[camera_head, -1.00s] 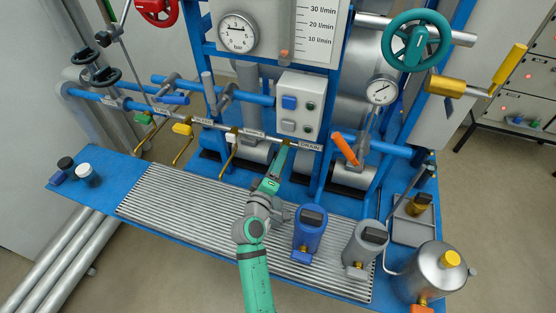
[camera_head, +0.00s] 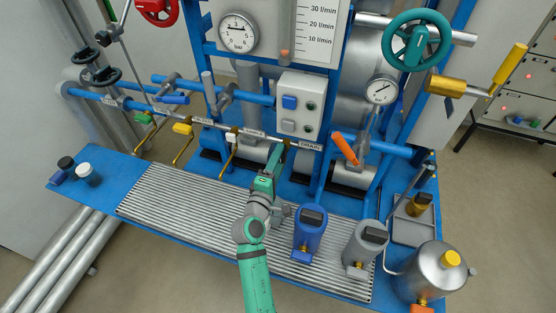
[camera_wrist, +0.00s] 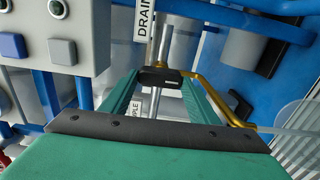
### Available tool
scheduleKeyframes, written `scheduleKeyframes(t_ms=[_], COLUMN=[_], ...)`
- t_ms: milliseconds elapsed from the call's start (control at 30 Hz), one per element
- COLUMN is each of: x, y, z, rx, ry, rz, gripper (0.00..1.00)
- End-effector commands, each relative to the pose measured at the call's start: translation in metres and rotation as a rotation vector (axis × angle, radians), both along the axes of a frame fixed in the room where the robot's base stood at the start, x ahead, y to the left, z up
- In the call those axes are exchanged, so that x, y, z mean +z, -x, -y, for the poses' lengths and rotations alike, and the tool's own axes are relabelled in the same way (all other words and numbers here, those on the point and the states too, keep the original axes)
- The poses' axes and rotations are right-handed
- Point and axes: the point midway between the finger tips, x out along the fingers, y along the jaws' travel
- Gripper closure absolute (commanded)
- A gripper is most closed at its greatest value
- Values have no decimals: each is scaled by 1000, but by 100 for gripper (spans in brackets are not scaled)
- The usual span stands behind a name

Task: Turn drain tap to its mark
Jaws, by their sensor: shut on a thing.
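The drain tap shows in the wrist view as a dark handle (camera_wrist: 160,77) between my two green fingertips, on a grey pipe with a brass spout (camera_wrist: 218,100) curving off to the right. My gripper (camera_wrist: 159,80) is shut on this handle. In the head view my gripper (camera_head: 279,150) reaches the pipe just left of the DRAIN label (camera_head: 310,147) and mostly hides the tap. The label also shows at the top of the wrist view (camera_wrist: 144,20). I cannot make out the tap's mark.
Other taps with white (camera_head: 231,138), yellow (camera_head: 182,129) and green (camera_head: 143,118) handles line the same pipe to the left. A grey button box (camera_head: 299,105) sits just above. A blue jug (camera_head: 309,236) and a grey jug (camera_head: 365,250) stand right of my arm.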

Motion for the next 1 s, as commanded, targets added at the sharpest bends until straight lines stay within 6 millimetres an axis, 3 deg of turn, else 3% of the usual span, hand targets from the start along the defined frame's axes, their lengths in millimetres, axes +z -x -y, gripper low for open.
scheduleKeyframes(t_ms=[167, 200, 267, 300, 667, 1000], x=[-1, -1, -1, -1, -1, -2], y=[0, 0, 0, 0, 5, 59], z=[-1, -1, -1, -1, -2, -19], rx=[1, 1, 1, 1, 1, 2], ry=[2, 1, 1, 1, 1, 0], rz=[-3, -3, -3, -3, -1, -3], gripper=[68, 43, 29, 27, 27, 27])
